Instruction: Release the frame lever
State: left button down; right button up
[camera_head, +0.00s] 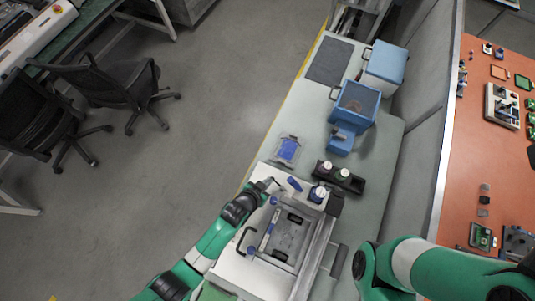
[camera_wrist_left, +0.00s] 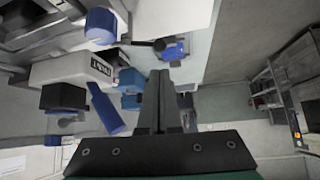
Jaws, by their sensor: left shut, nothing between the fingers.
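A white machine (camera_head: 245,240) sits on the bench, with a metal frame (camera_head: 285,240) set in its top. A blue lever (camera_head: 294,184) stands at the machine's far edge; a blue handle also shows at left in the wrist view (camera_wrist_left: 106,110). A small blue knob (camera_head: 273,200) is by the frame's upper left. I cannot tell which blue part is the frame lever. My left gripper (camera_head: 272,185) is over the machine's far left corner, left of the blue lever and apart from it. Its fingers (camera_wrist_left: 160,75) are together and empty. My right arm enters at lower right; its gripper is out of view.
A black holder (camera_head: 338,180) with bottles stands just beyond the machine. A blue-topped tray piece (camera_head: 286,150) and blue boxes (camera_head: 356,103) lie farther along the bench (camera_head: 315,115). A grey partition (camera_head: 425,120) runs along the right.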

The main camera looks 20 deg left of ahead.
jog(key=shift+s+r+p, duration=0.15)
jog(key=shift+r+p, duration=0.25)
jog(key=shift+r, duration=0.35)
jog(key=shift+s+r+p, duration=0.1)
jog(key=shift+r+p, duration=0.3)
jog(key=shift+r, duration=0.3)
